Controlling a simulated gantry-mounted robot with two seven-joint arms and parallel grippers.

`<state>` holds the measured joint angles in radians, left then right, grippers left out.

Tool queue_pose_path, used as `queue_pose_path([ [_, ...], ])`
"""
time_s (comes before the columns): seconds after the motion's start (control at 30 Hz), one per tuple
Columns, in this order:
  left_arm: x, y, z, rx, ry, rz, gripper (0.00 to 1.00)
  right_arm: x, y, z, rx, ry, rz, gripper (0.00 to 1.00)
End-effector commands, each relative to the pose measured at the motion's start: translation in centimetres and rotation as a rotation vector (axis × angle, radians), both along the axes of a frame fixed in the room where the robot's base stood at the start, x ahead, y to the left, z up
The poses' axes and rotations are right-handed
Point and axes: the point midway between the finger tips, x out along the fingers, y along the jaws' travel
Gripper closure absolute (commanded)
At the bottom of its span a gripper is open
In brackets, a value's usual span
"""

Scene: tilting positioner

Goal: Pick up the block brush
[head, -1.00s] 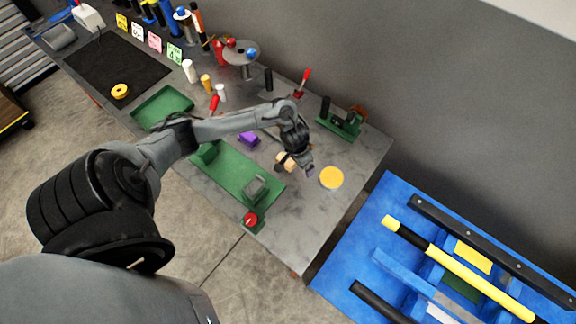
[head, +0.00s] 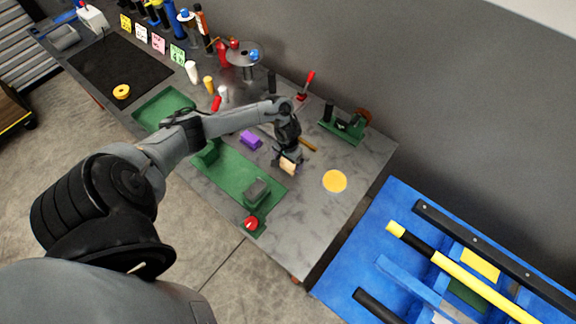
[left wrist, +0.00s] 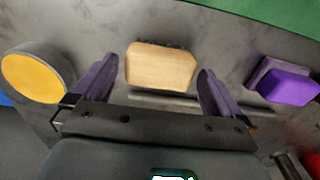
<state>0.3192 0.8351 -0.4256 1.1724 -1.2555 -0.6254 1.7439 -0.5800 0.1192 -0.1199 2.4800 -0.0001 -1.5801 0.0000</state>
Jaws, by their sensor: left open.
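The block brush (head: 288,168), a light wooden block, lies on the grey bench; dark edging shows around it in the left wrist view (left wrist: 160,66). My left gripper (head: 287,160) is right at the brush and partly hides it in the head view. In the left wrist view my left gripper (left wrist: 156,72) is open, with one purple finger on each side of the brush and a gap at both sides. I see no contact. My right gripper is not in view.
A purple block (head: 250,140) and a yellow disc (head: 334,181) flank the brush. A green vise-like fixture (head: 257,192) stands at the bench's front, a small green device (head: 345,127) at the back. A brown handle (head: 307,145) lies behind the gripper.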

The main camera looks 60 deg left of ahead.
Motion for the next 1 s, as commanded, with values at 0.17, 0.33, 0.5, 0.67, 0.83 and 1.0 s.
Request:
queue_pose_path([
  [0.17, -0.1, 0.0, -2.4, 0.000, 0.001, 0.001, 0.00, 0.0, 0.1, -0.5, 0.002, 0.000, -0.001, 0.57],
  [0.33, -0.1, 0.0, -3.3, 0.000, -0.001, 0.000, 0.00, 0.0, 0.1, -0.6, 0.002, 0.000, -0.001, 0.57],
  [0.5, -0.1, 0.0, -3.3, 0.000, -0.001, -0.001, 0.00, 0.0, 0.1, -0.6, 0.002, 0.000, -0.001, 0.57],
  [0.67, -0.1, 0.0, -3.3, 0.001, -0.001, -0.001, 0.17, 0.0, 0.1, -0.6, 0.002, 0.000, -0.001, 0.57],
  [0.83, -0.1, 0.0, -3.3, 0.001, -0.001, -0.001, 0.42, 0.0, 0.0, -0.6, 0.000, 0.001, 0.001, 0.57],
  [1.0, -0.1, 0.1, -3.3, 0.001, -0.001, 0.000, 0.42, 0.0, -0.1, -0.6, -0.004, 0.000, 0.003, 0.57],
])
